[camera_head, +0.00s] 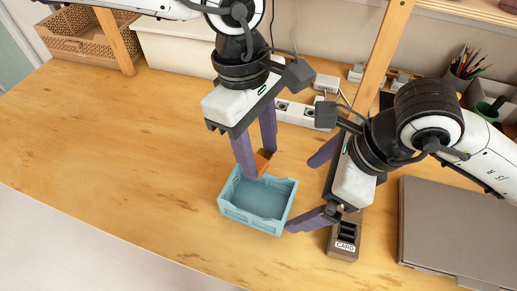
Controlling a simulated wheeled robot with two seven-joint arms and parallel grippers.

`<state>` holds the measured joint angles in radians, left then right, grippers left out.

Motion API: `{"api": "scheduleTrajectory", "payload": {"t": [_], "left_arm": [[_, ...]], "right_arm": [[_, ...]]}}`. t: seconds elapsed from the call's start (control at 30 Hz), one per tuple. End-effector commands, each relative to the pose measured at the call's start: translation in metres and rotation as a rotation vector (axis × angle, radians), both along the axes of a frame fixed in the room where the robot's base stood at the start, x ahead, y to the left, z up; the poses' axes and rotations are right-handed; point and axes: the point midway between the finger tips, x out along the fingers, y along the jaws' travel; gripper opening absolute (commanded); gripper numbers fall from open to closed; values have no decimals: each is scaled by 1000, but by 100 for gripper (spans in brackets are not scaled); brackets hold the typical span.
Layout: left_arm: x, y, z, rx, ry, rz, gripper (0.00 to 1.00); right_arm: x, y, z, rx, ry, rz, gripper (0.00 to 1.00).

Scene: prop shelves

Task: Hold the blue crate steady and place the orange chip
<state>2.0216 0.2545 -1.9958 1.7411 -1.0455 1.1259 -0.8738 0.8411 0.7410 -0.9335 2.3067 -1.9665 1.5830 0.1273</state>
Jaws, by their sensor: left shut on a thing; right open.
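The light blue crate (232,210) sits on the wooden table, and its inside looks empty. My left gripper (260,163) points down at the crate's back edge, its purple fingers shut on the orange chip (263,162). The chip shows between the fingertips at the crate's back rim; I cannot tell its exact height over the rim. My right gripper (299,196) is open and empty to the right of the crate. Its lower finger's tip is close to the crate's front right side; I cannot tell whether it touches.
A dark box labelled CARD (342,249) stands under and in front of my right gripper. A grey laptop (455,235) lies at the right. A power strip (298,113) is behind. The left table is clear.

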Motion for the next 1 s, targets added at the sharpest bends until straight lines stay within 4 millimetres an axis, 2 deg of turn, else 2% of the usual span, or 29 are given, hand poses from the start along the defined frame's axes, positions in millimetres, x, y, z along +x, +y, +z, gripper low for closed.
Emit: {"api": "scheduleTrajectory", "payload": {"t": [0.17, 0.4, 0.6, 0.8, 1.0], "left_arm": [[0, 0, 0, 0, 1, 6, 20], [0, 0, 0, 0, 1, 4, 20], [0, 0, 0, 0, 0, 3, 20], [0, 0, 0, 0, 0, 3, 20], [0, 0, 0, 0, 0, 3, 20]], "right_arm": [[2, 8, -20, 0, 5, 1, 100], [9, 24, -63, 0, 5, 1, 100], [13, 36, -92, 0, 3, 1, 100], [16, 41, -106, 0, 1, 0, 100], [17, 42, -109, 0, -1, 1, 100]]}}
